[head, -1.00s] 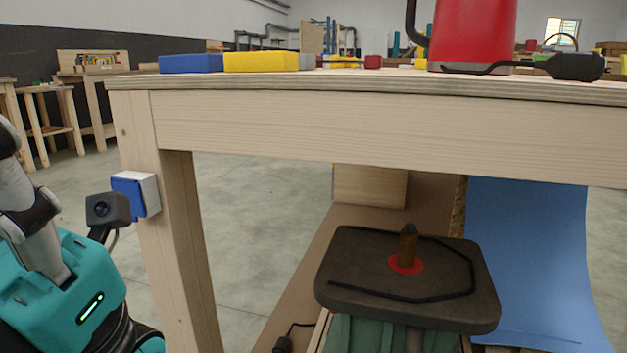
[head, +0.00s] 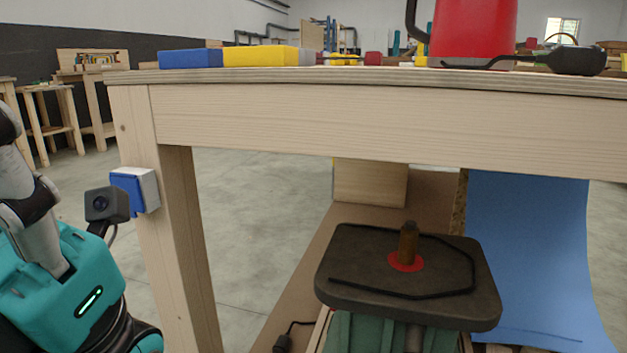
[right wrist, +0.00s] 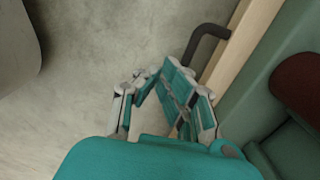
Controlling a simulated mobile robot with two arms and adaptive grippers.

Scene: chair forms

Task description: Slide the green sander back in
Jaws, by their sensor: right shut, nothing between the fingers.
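The green sander shows in the head view under the workbench, with a dark rounded table top (head: 350,262), a brown spindle (head: 408,243) in a red ring and a green body (head: 372,334) below. In the right wrist view a green body (right wrist: 240,112) and a dark red part (right wrist: 301,88) fill the right side, with a wooden strip (right wrist: 240,45) along it. A dark curved handle (right wrist: 205,42) sticks out from this strip. My right gripper (right wrist: 188,92) is shut and empty beside the strip, below the handle. My left gripper's fingers are out of view; only part of that arm shows.
The workbench top (head: 350,80) overhangs the sander, with a leg (head: 180,250) at left carrying a blue-and-white box (head: 135,190). Blue and yellow blocks (head: 260,56) and a red container (head: 472,30) stand on top. A blue sheet (head: 528,250) hangs at right.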

